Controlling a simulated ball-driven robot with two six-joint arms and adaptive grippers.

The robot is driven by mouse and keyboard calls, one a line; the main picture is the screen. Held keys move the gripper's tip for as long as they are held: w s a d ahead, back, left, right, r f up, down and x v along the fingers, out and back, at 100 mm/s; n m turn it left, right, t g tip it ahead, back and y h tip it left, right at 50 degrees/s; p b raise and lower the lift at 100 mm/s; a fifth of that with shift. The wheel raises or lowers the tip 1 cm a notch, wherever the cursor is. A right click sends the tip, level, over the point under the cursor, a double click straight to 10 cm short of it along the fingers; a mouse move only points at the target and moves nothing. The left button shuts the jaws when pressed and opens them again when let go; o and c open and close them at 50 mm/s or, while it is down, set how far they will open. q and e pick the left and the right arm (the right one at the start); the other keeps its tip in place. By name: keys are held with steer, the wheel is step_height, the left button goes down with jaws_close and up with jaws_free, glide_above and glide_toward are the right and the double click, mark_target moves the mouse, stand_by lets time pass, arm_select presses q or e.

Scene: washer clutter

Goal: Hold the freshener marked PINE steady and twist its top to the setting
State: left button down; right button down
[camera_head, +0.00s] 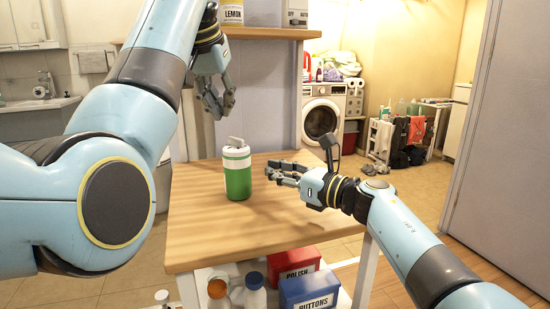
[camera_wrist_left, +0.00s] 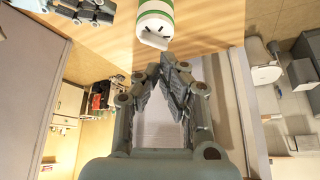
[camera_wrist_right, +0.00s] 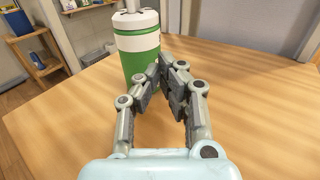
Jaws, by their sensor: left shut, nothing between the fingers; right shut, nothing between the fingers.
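A green and white canister (camera_head: 237,180) with a grey knob on its white top stands upright on the wooden table. No PINE marking is readable on it. My left gripper (camera_head: 221,108) is shut and empty, above and just left of the canister, apart from it. In the left wrist view the canister's top (camera_wrist_left: 154,32), with dark marks, lies just beyond the fingertips (camera_wrist_left: 168,72). My right gripper (camera_head: 272,171) is shut and empty, low over the table on the canister's right. In the right wrist view the canister (camera_wrist_right: 140,65) stands just beyond its fingertips (camera_wrist_right: 164,72).
The wooden table (camera_head: 290,225) is otherwise clear. A can marked LEMON (camera_head: 231,12) and an OFF/AUTO box (camera_head: 295,12) stand on the shelf behind. Below the table are boxes marked POLISH (camera_head: 293,262) and BUTTONS (camera_head: 309,291), and bottles. A washer (camera_head: 322,115) stands further back.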

arm_select(q)
steer(key=shift+a+f, duration=0.2)
steer(key=shift+f, duration=3.2)
steer(key=shift+w+d, duration=0.3)
steer(key=shift+w, duration=0.25)
steer(key=shift+s+d, duration=0.2)
steer(key=shift+d, duration=0.6)
steer(key=shift+s, duration=0.1)
steer(key=shift+s, duration=0.3)
step_height(320, 180, up, 6)
glide_above(236, 150)
steer(key=s, duration=0.2)
steer(key=shift+a, duration=0.15)
